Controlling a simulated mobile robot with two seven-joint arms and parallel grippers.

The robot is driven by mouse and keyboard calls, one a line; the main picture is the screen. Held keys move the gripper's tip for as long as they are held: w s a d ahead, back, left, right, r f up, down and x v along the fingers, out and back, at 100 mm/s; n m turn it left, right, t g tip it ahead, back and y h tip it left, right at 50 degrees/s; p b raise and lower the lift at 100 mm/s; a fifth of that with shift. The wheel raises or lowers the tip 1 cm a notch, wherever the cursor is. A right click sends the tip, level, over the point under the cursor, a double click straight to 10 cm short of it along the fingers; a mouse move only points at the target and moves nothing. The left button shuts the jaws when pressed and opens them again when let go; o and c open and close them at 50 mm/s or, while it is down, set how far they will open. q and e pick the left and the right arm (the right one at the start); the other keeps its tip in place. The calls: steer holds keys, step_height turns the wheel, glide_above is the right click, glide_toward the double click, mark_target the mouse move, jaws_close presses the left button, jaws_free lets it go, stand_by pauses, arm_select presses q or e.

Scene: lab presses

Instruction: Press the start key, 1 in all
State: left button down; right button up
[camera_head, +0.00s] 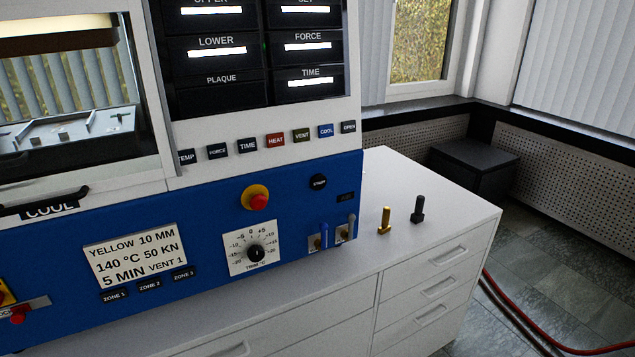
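Neither of my grippers is in view.
A row of labelled keys (275,141) runs above the blue panel. A dial (255,253), a settings card (135,254) and small levers (324,235) are on the panel. Yellow (385,221) and black (418,210) pegs stand on the white cabinet (440,193).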

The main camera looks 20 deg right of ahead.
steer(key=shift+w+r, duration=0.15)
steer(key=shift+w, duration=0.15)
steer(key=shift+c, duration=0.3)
